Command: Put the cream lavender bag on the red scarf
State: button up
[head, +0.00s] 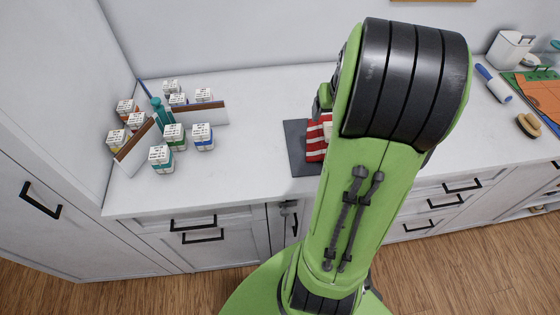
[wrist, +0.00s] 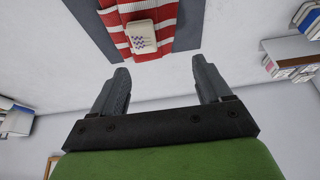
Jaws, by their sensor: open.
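The cream lavender bag (wrist: 141,37), with small blue marks, lies on the red scarf (wrist: 113,18) in the wrist view. The scarf has red and white stripes and lies on a dark grey mat (wrist: 187,28). My gripper (wrist: 160,70) is open and empty, its fingers apart from the bag, which shows beyond the fingertips. In the head view the red scarf (head: 315,140) and grey mat (head: 296,140) show left of my arm.
Several small labelled boxes (head: 173,134) stand with brown-edged white boards (head: 200,113) at the left of the white counter (head: 250,105). A blue-handled roller (head: 493,83), a brush (head: 528,125) and a white container (head: 508,48) are at the right. The counter between boxes and mat is clear.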

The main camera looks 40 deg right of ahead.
jog(key=w+a+r+n, duration=0.1)
jog(key=a+r+n, duration=0.35)
jog(key=a, duration=0.95)
jog(key=s+a+r+n+t+y, duration=0.1)
jog(key=s+a+r+n+y, duration=0.1)
jog(key=s+a, duration=0.8)
jog(key=a, duration=0.4)
jog(key=shift+s+a+r+t+y, duration=0.25)
jog(key=shift+s+r+t+y, duration=0.05)
jog(key=shift+s+r+t, duration=0.1)
